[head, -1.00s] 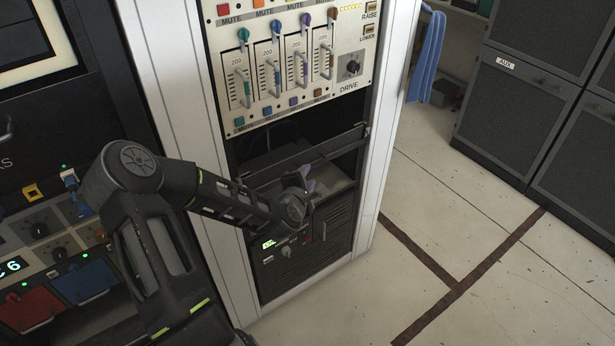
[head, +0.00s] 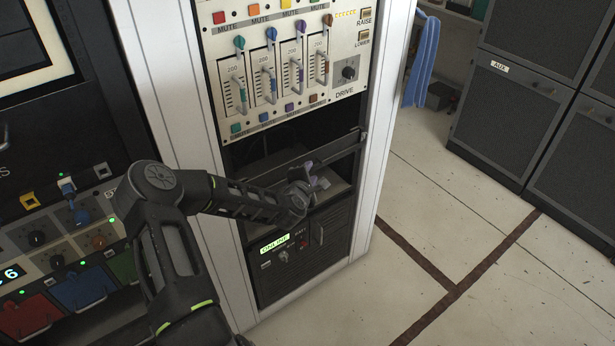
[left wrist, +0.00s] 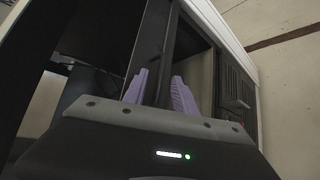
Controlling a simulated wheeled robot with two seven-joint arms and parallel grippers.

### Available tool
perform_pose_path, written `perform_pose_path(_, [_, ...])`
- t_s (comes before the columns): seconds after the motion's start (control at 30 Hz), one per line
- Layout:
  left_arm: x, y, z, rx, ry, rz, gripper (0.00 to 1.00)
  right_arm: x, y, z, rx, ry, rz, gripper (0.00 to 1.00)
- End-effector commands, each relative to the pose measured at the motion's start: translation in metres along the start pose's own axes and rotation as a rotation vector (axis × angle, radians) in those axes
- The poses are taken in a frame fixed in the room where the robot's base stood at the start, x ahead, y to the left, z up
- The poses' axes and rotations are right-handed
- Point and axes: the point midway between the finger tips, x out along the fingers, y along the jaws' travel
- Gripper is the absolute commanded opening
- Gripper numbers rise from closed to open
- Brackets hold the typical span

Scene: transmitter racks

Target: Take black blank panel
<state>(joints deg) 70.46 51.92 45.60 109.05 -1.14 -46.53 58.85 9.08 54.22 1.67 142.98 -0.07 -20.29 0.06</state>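The black blank panel (head: 318,154) is a narrow dark strip across the rack opening, below the coloured fader unit. My left gripper (head: 316,176) is at the rack front, just below the right half of this strip. In the left wrist view its two purple fingers (left wrist: 160,92) stand apart. A dark strip, apparently the panel (left wrist: 157,55), runs upright in the picture between and beyond them. The fingers are open and I cannot tell whether they touch it. My right gripper is in neither view.
The fader unit (head: 275,75) with levers and a drive knob is above the opening. A dark unit with a lit ONLINE display (head: 274,243) is below. White rack posts (head: 384,130) flank it. Grey cabinets (head: 515,110) stand at the right, with clear floor (head: 440,210) between.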

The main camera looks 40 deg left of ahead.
Motion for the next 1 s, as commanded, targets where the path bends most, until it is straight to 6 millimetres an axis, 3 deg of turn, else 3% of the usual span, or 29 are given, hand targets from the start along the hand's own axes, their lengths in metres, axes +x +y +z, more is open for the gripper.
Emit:
perform_pose_path(0.27, [0.0022, -0.0004, 0.0002, 0.0, -0.001, -0.001, 0.33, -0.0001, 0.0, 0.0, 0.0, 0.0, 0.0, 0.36])
perform_pose_path(0.7, [0.0019, -0.0002, 0.0002, 0.0, 0.0, 0.0, 0.0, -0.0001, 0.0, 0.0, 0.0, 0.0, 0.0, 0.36])
perform_pose_path(1.0, [0.0019, -0.0002, 0.0002, 0.0, 0.0, 0.0, 0.0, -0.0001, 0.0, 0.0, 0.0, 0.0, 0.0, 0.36])
